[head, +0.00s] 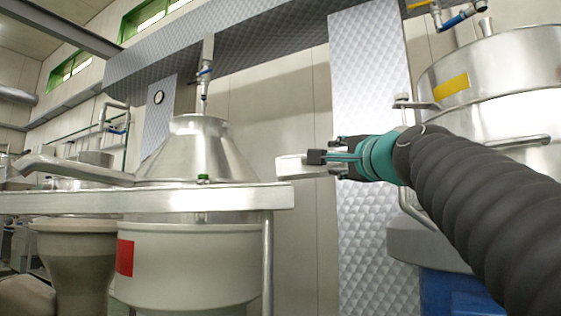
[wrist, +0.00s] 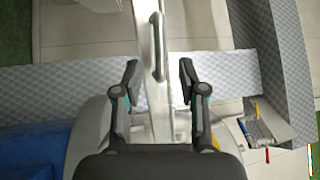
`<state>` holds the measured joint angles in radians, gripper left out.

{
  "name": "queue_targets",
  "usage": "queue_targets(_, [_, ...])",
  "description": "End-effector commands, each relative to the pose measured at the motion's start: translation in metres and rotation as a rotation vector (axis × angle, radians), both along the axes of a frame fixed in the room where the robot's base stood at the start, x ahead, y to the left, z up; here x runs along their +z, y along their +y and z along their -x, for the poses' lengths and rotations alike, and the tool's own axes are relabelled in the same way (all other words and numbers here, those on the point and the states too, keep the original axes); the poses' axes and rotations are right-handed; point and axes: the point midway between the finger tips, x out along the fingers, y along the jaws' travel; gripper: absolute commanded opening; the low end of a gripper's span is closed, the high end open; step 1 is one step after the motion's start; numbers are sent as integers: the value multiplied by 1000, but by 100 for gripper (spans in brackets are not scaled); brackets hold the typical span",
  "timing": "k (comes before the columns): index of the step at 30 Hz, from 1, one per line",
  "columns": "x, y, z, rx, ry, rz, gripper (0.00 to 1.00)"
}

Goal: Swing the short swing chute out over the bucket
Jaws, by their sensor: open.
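My gripper (head: 318,160) is open beside a short pale metal chute (head: 291,167) in the head view. In the wrist view my open fingers (wrist: 158,78) stand either side of this chute (wrist: 146,25), which runs up the picture. A slim bar handle (wrist: 157,45) on it lies between and ahead of the fingertips; contact is not visible. The chute's other end is hidden by my arm in the head view. No thing is clearly the bucket; a flared grey vessel (head: 75,250) stands at lower left.
A patterned metal column (head: 372,250) rises behind my gripper.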

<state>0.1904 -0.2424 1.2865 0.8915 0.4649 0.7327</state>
Motion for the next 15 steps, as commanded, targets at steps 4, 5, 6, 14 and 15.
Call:
queue_targets(4, [8, 6, -29, 3, 2, 1, 41])
queue_targets(5, [9, 7, -34, 2, 3, 2, 41])
queue_targets(6, [11, 8, -41, 2, 3, 2, 41])
queue_targets(14, [16, 14, -73, 1, 2, 3, 41])
queue_targets(15, [16, 14, -75, 1, 2, 3, 41])
